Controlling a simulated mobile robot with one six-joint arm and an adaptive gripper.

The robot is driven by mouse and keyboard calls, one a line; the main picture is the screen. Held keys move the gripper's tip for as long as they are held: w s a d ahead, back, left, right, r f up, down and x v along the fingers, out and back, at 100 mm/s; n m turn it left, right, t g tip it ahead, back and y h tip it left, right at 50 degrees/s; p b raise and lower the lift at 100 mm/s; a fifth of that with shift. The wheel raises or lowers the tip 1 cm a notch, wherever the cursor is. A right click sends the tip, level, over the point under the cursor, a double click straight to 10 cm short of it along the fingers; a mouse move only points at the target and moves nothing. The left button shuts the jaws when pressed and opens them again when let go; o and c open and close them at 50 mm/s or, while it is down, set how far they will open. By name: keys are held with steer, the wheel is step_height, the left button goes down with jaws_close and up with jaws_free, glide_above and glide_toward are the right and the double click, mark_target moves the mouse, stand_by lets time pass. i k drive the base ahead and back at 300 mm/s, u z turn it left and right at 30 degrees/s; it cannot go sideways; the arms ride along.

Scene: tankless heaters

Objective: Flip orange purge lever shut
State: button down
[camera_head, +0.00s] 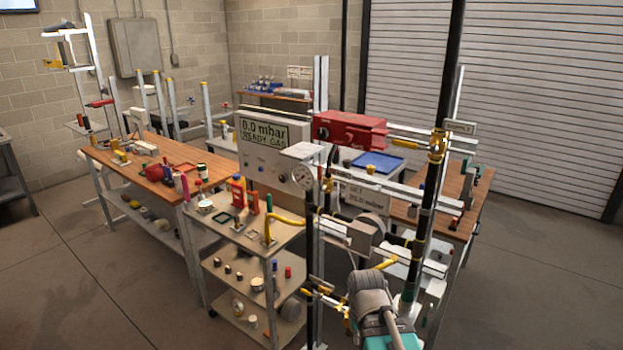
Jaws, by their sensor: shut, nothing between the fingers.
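Several yellow-orange levers show on the piping of the gas rig. One lever (385,263) sticks out low on the right, beside the black vertical pipe. Another lever (289,219) lies higher, left of the panel post. A small yellow-orange fitting (325,290) sits low, by the dark pipe. I cannot tell which of these is the purge lever, or whether it is open or shut. A grey and teal arm part rises at the bottom, in front of the lower piping. I cannot make out my gripper's fingers, nor any contact with a lever.
A display panel (270,133) reads "0.0 mbar". Open floor (540,290) lies to the right.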

mark_target(321, 188)
steer(key=k, duration=1.15)
steer(key=u, duration=0.5)
steer(key=i, duration=2.05)
steer(key=z, duration=0.65)
